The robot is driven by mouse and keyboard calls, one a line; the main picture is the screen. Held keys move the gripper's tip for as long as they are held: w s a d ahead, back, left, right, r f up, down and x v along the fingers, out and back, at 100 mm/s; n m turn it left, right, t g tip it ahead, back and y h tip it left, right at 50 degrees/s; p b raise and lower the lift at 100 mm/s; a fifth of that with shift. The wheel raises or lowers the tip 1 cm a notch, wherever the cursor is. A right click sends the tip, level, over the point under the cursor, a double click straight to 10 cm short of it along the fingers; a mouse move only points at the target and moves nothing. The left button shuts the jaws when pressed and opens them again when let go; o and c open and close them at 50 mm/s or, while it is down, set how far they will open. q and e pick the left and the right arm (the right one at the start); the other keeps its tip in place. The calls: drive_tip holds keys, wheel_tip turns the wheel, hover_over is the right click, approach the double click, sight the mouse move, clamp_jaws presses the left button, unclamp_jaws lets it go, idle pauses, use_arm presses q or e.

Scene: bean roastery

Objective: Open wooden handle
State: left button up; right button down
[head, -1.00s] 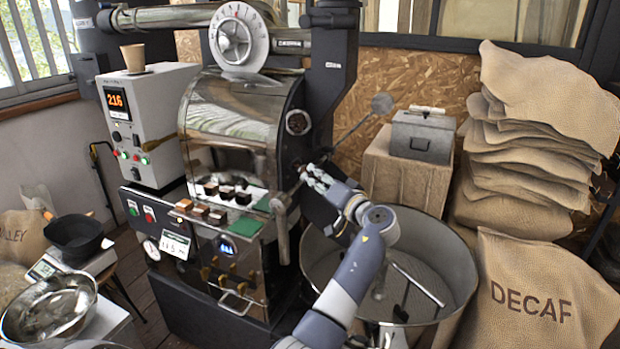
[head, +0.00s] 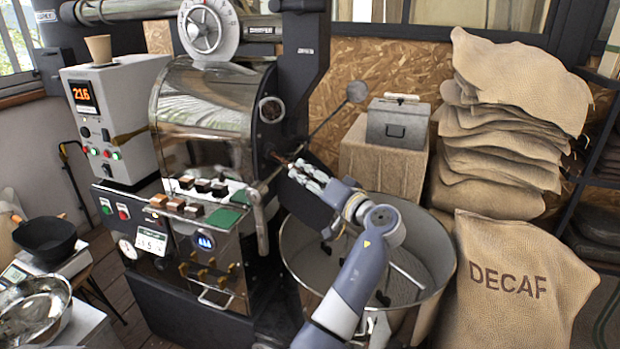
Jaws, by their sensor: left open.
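A brown wooden-looking handle (head: 130,135) sticks out to the left of the roaster (head: 205,105), in front of the control box's right edge. What it joins is hard to make out. My left gripper (head: 293,170) is open, at the roaster's right side. Its fingers point up and left towards a small dark-red part (head: 275,157) beside the base of a ball-ended rod. I see nothing between the fingers, and a small gap seems to separate them from that part. My right gripper is not in view.
A round cooling bin (head: 435,245) stands below my left arm. A grey lever (head: 258,215) hangs at the roaster's front right corner. A grey metal box (head: 397,125) sits on a block behind. The DECAF sack (head: 510,285) and stacked sacks (head: 505,150) fill the right.

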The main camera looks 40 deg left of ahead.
use_arm(q)
drive_tip(key=v, duration=1.2)
drive_tip(key=shift+c, duration=0.6)
